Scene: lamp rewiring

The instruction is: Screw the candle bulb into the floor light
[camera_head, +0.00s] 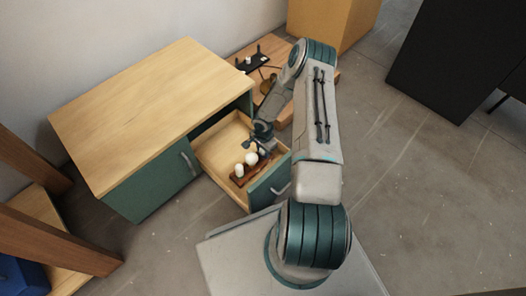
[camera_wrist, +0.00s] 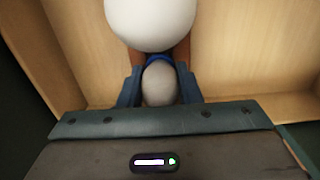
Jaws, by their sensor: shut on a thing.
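My gripper (camera_wrist: 159,90) is shut on a small whitish rounded bulb, likely the candle bulb (camera_wrist: 159,84), which sits between its two blue fingers in the wrist view. In the head view my gripper (camera_head: 262,146) is down inside the open drawer, at the far end of a brown bulb rack (camera_head: 238,181); the held bulb cannot be made out there. A large white globe bulb (camera_wrist: 150,22) is close beside the fingers in the wrist view. I cannot tell for sure which thing is the floor light; a dark fixture (camera_head: 257,62) with a white piece stands on a low wooden board at the back.
The open drawer (camera_head: 214,153) juts from a green cabinet with a wooden top (camera_head: 135,110); its walls surround my gripper closely. White bulbs (camera_head: 239,170) stand in the rack. A yellow-brown box (camera_head: 335,20) and a black cabinet (camera_head: 445,55) stand behind. Floor at right is clear.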

